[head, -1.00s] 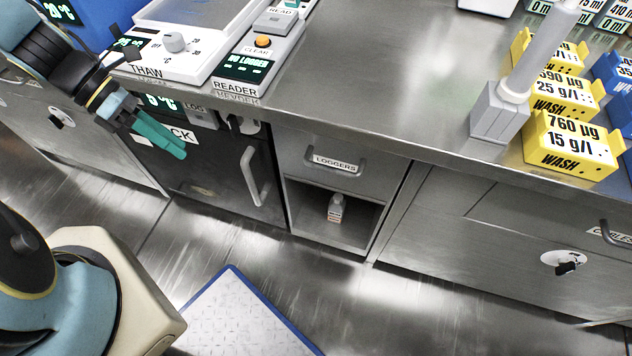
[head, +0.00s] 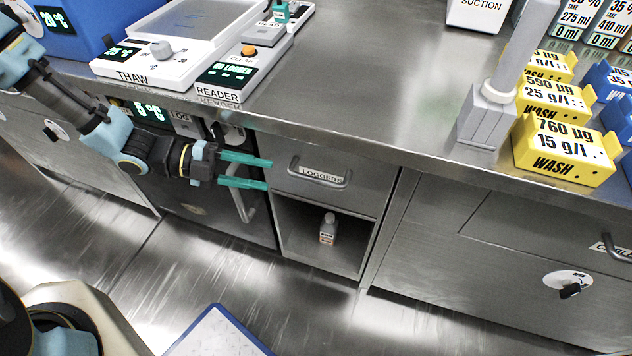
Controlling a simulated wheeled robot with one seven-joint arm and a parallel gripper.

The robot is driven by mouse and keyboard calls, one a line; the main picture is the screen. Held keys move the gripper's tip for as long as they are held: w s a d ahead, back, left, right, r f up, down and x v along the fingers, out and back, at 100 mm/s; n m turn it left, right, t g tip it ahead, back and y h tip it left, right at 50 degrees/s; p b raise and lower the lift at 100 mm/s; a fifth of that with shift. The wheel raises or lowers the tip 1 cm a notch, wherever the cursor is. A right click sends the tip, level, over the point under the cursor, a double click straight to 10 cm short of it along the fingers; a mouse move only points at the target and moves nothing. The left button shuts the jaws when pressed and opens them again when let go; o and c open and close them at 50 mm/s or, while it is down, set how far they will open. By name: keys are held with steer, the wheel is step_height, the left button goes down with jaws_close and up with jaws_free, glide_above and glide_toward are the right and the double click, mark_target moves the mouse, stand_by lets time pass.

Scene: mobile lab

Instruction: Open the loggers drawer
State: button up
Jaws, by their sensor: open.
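The loggers drawer (head: 358,193) is a steel front under the counter, with a "LOGGERS" label and a bar handle (head: 320,178). It looks closed, flush with the cabinet face. My gripper (head: 269,173) has two teal fingers held apart, one above the other, pointing right. It is open and empty, just left of the handle, and its fingertips overlap the drawer's left edge in the picture. I cannot tell how far in front of the drawer face the fingers are.
Below the drawer is an open shelf with a small bottle (head: 328,229). A dark cabinet door with a vertical handle (head: 243,204) is on the left, behind my gripper. On the counter stand a reader (head: 240,75), a grey stand (head: 482,118) and yellow wash boxes (head: 563,150). A blue-edged white board (head: 218,335) lies below.

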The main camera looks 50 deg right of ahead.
mark_target(307, 179)
steer(key=shift+n+h, duration=0.3)
steer(key=shift+n, duration=0.5)
steer(key=x, duration=1.2)
steer(key=shift+d+f, duration=0.15)
steer(key=shift+d, duration=0.1)
jaws_close()
